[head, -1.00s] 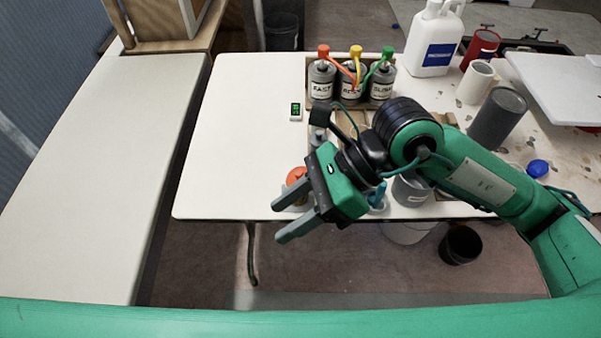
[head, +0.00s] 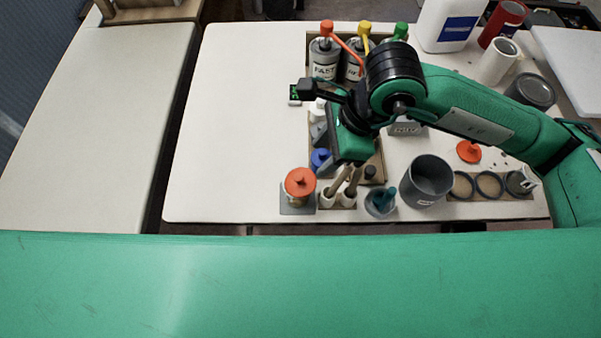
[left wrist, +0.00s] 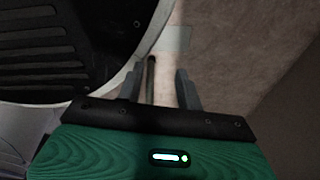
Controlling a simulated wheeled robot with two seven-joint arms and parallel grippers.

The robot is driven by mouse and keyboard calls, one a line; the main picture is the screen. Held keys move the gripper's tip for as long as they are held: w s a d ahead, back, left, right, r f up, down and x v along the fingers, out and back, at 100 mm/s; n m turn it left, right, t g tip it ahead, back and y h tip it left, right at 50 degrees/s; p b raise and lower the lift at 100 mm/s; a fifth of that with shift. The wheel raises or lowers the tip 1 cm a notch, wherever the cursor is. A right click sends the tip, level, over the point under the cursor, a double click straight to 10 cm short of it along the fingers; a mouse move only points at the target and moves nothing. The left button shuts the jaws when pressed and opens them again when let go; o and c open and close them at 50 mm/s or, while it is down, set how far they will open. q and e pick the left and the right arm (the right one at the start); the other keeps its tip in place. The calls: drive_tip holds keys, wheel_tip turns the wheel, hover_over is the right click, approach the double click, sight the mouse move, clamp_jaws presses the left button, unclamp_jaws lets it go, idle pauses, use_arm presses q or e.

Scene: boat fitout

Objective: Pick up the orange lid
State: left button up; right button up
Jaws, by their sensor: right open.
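Two orange pieces show in the head view. One orange lid with a knob (head: 300,183) sits on top of a small container at the table's front edge. Another orange lid (head: 469,151) lies on the table to the right, below my right forearm. My right gripper (head: 328,158) is open, above the wooden organiser, a little up and right of the lidded container. Its fingers are partly hidden by its own body. My left gripper (left wrist: 158,85) shows only in the left wrist view, its fingers apart with nothing held between them.
A grey pot (head: 428,180) and a cup with a teal tool (head: 381,202) stand right of the container. Labelled cans (head: 324,60) and a white jug (head: 447,22) stand at the back. The table's left part is clear.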

sight(301, 176)
drive_tip(key=x, duration=0.4)
drive_tip(key=shift+w+a+f, duration=0.1)
drive_tip(key=shift+f, duration=0.3)
drive_tip(key=p+x, duration=0.1)
drive_tip(key=x, duration=0.1)
drive_tip(key=shift+a+f, duration=0.3)
drive_tip(key=shift+p+x, duration=0.35)
drive_tip(key=shift+x, duration=0.75)
drive_tip(key=shift+f, duration=0.2)
use_arm(q)
drive_tip(key=s, duration=0.3)
drive_tip(key=shift+a+f, duration=0.1)
drive_tip(key=shift+a, duration=0.15)
use_arm(e)
clamp_jaws()
